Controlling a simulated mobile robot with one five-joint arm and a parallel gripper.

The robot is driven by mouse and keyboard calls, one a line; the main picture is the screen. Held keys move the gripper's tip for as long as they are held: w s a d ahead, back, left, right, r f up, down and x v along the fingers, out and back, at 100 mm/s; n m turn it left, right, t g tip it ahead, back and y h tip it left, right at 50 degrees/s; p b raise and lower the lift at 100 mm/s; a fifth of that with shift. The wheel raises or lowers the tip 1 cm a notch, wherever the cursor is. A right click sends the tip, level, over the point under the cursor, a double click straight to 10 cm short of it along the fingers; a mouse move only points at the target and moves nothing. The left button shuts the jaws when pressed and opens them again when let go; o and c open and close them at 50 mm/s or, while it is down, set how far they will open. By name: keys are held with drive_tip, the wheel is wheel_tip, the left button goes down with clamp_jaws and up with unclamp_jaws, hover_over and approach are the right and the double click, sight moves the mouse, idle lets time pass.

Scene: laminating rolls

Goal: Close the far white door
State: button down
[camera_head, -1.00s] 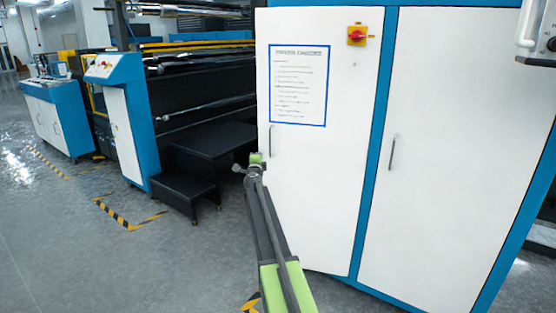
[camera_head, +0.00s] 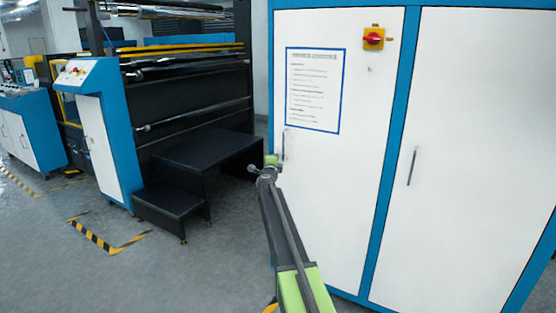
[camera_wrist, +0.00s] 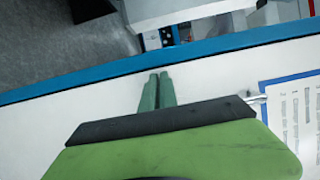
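The far white door (camera_head: 330,190) is the left door of a blue-framed cabinet and bears a blue-edged notice (camera_head: 313,90). It looks about flush with the frame; I cannot tell whether a small gap is left. Its metal handle (camera_head: 284,145) is on its left side. My gripper (camera_head: 270,160) is at the door's left edge, beside the handle. In the wrist view my gripper (camera_wrist: 157,90) has its two green fingers together, with nothing seen between them, over the white door face (camera_wrist: 60,130). Whether they touch the door is unclear.
The second white door (camera_head: 460,150) to the right looks shut. A red and yellow switch (camera_head: 374,38) is above. Black steps (camera_head: 200,165) and a blue and white console (camera_head: 95,130) stand to the left. The grey floor (camera_head: 110,280) at front left is clear.

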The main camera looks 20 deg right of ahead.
drive_tip(key=shift+w+d+r, duration=0.15)
drive_tip(key=shift+w+d, duration=0.15)
drive_tip(key=shift+d, duration=0.35)
drive_tip(key=s+a, duration=0.8)
drive_tip(key=a, duration=0.4)
drive_tip(key=shift+s+a, duration=0.35)
